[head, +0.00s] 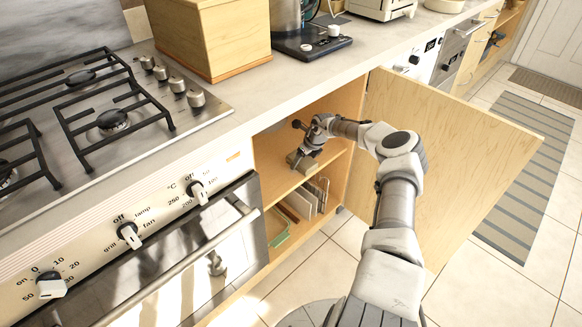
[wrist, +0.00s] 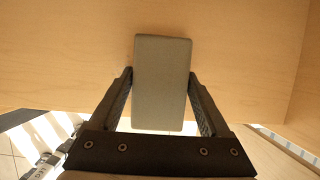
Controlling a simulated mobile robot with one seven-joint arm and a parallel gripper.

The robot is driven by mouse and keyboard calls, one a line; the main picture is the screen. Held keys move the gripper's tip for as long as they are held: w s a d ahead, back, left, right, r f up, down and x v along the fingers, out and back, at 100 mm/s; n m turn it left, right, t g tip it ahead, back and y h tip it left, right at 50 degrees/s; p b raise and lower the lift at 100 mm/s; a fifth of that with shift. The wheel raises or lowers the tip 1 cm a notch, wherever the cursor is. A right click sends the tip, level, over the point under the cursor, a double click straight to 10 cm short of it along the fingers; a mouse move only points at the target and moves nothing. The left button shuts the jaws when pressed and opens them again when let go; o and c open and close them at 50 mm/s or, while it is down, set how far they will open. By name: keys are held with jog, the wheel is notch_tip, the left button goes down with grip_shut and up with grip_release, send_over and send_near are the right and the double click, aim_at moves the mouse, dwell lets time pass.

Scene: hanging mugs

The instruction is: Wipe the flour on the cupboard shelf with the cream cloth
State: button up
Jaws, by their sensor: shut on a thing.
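My gripper (head: 303,158) reaches into the open cupboard, just over the cupboard shelf (head: 268,178). In the wrist view its two fingers (wrist: 160,76) are shut on the cream cloth (wrist: 162,100), which looks like a flat greyish-beige block standing out past the fingertips. Pale wood fills the view beyond the cloth. Whether the cloth touches the shelf is hard to tell. I see no clear flour in either view; my gripper and arm cover part of the shelf.
The cupboard door (head: 450,150) stands wide open to the right of my arm. The oven (head: 170,270) is to the left, under a hob (head: 90,120). The countertop (head: 330,85) overhangs the cupboard. Boards (head: 303,203) and a green dish (head: 277,228) stand below the shelf.

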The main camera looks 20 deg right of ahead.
aim_at(289, 171)
jog(key=shift+s+a+f+p, duration=0.1)
jog(key=shift+s+a+p, duration=0.15)
jog(key=shift+a, duration=0.25)
jog(key=shift+s+a+f+p, duration=0.1)
jog(key=shift+a+p, duration=0.15)
jog(key=shift+a, duration=0.25)
jog(key=shift+r, duration=0.1)
jog(key=shift+s+a+r+p, duration=0.15)
jog(key=shift+a+p, duration=0.25)
jog(key=shift+p, duration=0.15)
jog(key=shift+s+a+r+p, duration=0.15)
jog(key=shift+a+p, duration=0.25)
jog(key=shift+p, duration=0.15)
jog(key=shift+s+a+f+p, duration=0.15)
jog(key=shift+s+a+p, duration=0.1)
jog(key=shift+a+p, duration=0.4)
jog(key=shift+a, duration=0.1)
jog(key=shift+b, duration=0.3)
jog(key=b, duration=0.1)
jog(key=d, duration=0.1)
jog(key=w+d+b, duration=0.1)
jog(key=shift+d+f+b, duration=0.2)
jog(key=shift+f+b, duration=0.1)
jog(key=shift+f, duration=0.05)
jog(key=shift+w+d+r+b, duration=0.2)
jog(key=shift+d+b, duration=0.25)
jog(key=shift+d, duration=0.2)
